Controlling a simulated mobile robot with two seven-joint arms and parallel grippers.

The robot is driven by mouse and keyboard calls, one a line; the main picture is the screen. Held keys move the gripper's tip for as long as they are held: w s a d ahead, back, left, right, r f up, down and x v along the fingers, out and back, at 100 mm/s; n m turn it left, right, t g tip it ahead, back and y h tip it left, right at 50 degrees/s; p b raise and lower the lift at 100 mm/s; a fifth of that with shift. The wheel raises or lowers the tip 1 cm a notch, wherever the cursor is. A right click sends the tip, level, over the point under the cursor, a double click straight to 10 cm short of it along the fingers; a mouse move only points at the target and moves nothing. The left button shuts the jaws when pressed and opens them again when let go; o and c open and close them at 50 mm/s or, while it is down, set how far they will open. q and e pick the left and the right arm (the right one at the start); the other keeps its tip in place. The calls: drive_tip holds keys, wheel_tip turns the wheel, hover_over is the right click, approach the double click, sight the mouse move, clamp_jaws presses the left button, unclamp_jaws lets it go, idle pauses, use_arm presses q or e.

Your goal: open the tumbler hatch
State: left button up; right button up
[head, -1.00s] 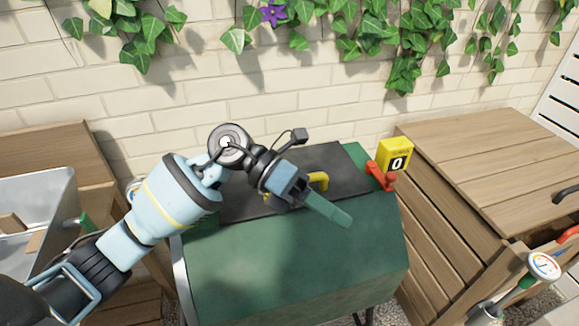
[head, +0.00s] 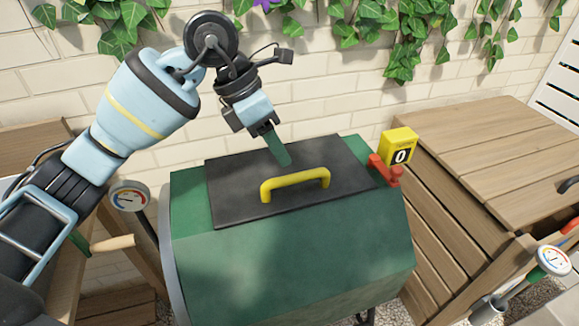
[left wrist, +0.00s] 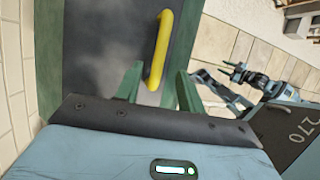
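The tumbler (head: 290,265) is a green drum. Its hatch (head: 235,200) is a dark flat panel lying closed on top, with a yellow handle (head: 295,182). My left gripper (head: 280,158) is just behind the handle, fingers pointing down toward the hatch. In the left wrist view my left gripper (left wrist: 158,85) has its two green fingers apart. The yellow handle (left wrist: 160,48) shows beyond and between them; I cannot tell whether they touch it. My right gripper (left wrist: 236,73) appears small at the right of that view, and its opening is unclear.
A red latch or crank (head: 385,171) and a yellow counter reading 0 (head: 399,146) are at the tumbler's right end. A wooden bench (head: 500,160) stands right. A gauge (head: 130,197) is left. A brick wall with ivy is close behind.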

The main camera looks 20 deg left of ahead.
sight(294, 175)
use_arm(q)
drive_tip(key=x, duration=0.6)
clamp_jaws()
idle(0.3)
